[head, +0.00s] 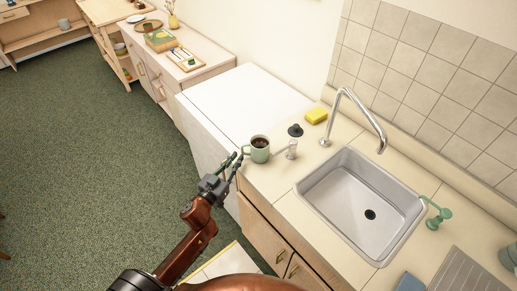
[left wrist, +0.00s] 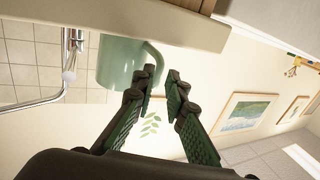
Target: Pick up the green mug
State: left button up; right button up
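The green mug (head: 260,149), with dark contents, stands upright on the counter (head: 275,180) left of the sink, near its front edge. Its handle points left, toward my left gripper (head: 237,157). In the left wrist view, which is turned over, the mug (left wrist: 118,62) is beside the fingertips, with its handle near the finger on the left. My left gripper (left wrist: 162,74) is open with a narrow gap between the fingertips, and nothing is held. Whether a finger touches the handle I cannot tell. My right gripper is not in view.
Behind are a yellow sponge (head: 316,115) and the tall faucet (head: 357,110). The sink (head: 345,213) lies to the right. The white top (head: 240,98) behind the mug is clear.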

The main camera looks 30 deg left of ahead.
aim_at(242, 151)
pick_arm(q)
jog(key=w, duration=0.4)
jog(key=shift+d, duration=0.1)
jog(key=shift+w, duration=0.55)
jog(key=shift+r, duration=0.1)
grip_shut()
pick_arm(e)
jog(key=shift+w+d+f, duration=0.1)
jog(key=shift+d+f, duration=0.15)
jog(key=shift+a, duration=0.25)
pick_arm(q)
jog(key=shift+r, duration=0.1)
